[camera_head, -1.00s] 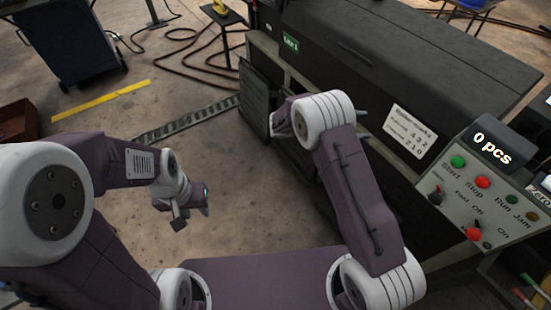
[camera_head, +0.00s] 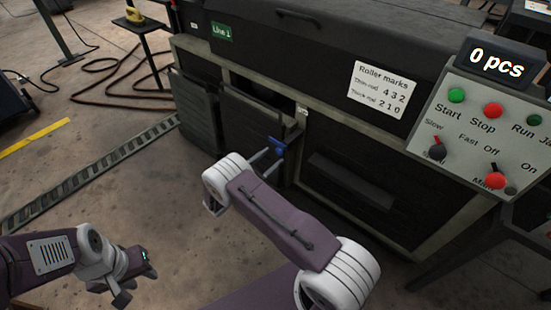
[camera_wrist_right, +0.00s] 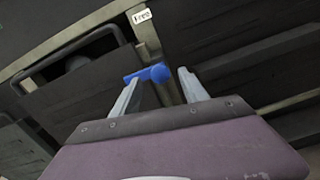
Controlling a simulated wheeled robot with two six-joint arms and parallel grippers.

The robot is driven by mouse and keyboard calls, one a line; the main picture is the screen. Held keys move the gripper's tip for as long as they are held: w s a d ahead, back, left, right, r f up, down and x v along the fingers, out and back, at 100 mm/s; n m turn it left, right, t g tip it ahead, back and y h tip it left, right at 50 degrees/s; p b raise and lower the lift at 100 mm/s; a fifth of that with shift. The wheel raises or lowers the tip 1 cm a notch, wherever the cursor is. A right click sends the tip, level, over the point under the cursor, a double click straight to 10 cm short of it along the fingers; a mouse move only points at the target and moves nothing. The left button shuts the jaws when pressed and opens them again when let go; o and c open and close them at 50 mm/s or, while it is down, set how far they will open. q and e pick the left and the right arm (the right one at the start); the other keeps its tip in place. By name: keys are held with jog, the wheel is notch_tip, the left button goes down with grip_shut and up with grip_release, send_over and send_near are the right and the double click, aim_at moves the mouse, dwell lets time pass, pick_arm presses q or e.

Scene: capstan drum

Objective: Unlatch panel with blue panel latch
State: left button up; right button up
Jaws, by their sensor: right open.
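The blue panel latch (camera_head: 277,146) sits at the upper right corner of a dark panel (camera_head: 247,125) on the machine's front. My right gripper (camera_head: 264,160) is at the latch. In the wrist view the right gripper (camera_wrist_right: 157,88) is open, with one finger on each side of the latch; whether they touch it I cannot tell. My left gripper (camera_head: 125,288) hangs low at the left, far from the machine; its jaw opening is unclear.
A control panel (camera_head: 490,130) with buttons and a "0 pcs" display (camera_head: 496,62) stands at the right. Another dark panel (camera_head: 193,108) is left of the latched one. A floor grating (camera_head: 90,175) runs along open floor. A small table (camera_head: 140,27) stands behind.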

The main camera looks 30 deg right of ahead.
aim_at(278, 153)
jog(key=shift+b+x, duration=0.4)
jog(key=shift+x, duration=1.15)
grip_shut()
